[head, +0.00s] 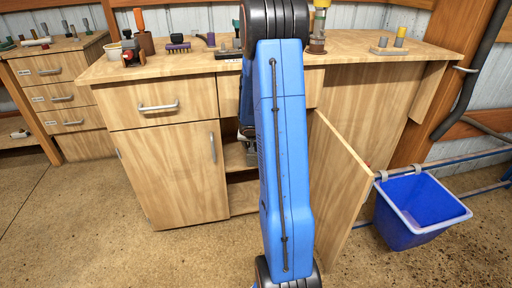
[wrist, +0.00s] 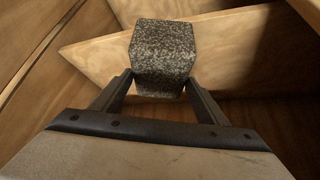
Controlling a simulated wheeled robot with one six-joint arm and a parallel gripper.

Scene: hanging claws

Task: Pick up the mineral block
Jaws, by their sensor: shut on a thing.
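The mineral block (wrist: 163,55) is a speckled grey-brown block at the top middle of the wrist view. My gripper (wrist: 160,85) is shut on it, with one dark finger on each side of its lower part. Wooden boards of the cabinet show close behind and around the block. In the head view my blue arm reaches to the open cabinet under the workbench and hides much of the opening. The block cannot be made out there.
The workbench (head: 370,48) holds several tools and small items. The open cabinet door (head: 338,190) stands out to the right of my arm. A shelf (head: 242,192) shows inside the cabinet. A blue bin (head: 415,208) hangs from a rail at the right. The floor in front is clear.

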